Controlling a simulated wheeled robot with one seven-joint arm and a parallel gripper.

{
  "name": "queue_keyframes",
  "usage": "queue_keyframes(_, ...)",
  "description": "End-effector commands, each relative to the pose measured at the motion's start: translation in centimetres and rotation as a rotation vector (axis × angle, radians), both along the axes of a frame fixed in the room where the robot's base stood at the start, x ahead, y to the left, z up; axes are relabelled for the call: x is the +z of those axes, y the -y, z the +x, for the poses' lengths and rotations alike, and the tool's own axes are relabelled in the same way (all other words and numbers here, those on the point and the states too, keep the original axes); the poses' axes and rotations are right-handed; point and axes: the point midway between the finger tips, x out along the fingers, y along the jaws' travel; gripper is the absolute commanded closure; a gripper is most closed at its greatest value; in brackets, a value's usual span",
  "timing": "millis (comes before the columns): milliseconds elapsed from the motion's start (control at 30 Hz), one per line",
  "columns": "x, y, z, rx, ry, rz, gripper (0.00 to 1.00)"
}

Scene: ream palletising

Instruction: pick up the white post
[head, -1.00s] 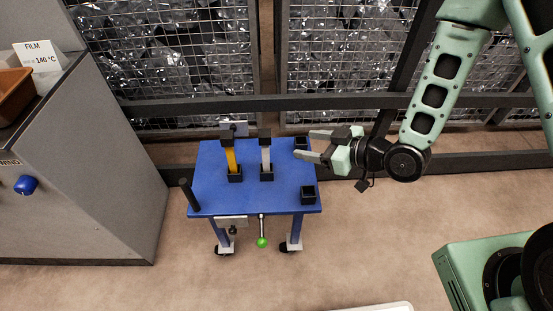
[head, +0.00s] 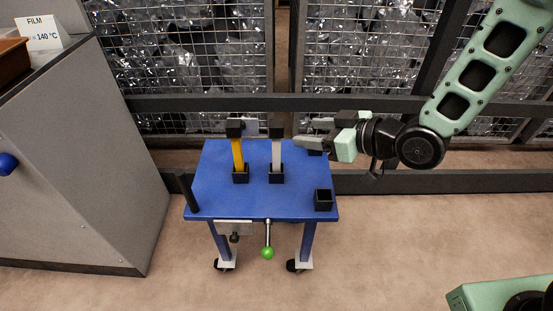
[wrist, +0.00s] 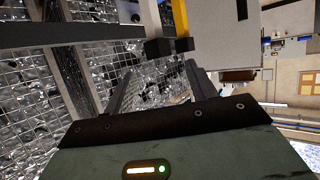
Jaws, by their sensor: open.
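The white post (head: 277,154) stands upright in a black square socket on the blue cart, with a black cap on top. My gripper (head: 304,132) is open and empty just right of the post's upper part, its fingers pointing left at it. A small gap seems to remain between fingertips and post. In the wrist view, the white post (wrist: 150,14) and its black cap (wrist: 157,48) appear beyond the two spread fingers (wrist: 160,82).
A yellow post (head: 238,155) stands in a socket left of the white one. An empty black socket (head: 323,200) is at the cart's front right; another is partly hidden under my gripper. A dark peg (head: 187,192) rises at the blue cart's (head: 255,204) left edge. Mesh cages stand behind.

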Motion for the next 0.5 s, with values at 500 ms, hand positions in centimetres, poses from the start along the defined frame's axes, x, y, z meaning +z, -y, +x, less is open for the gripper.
queue_keyframes(500, -3.1, -5.9, 4.5, 0.001, -0.002, 0.0, 0.43)
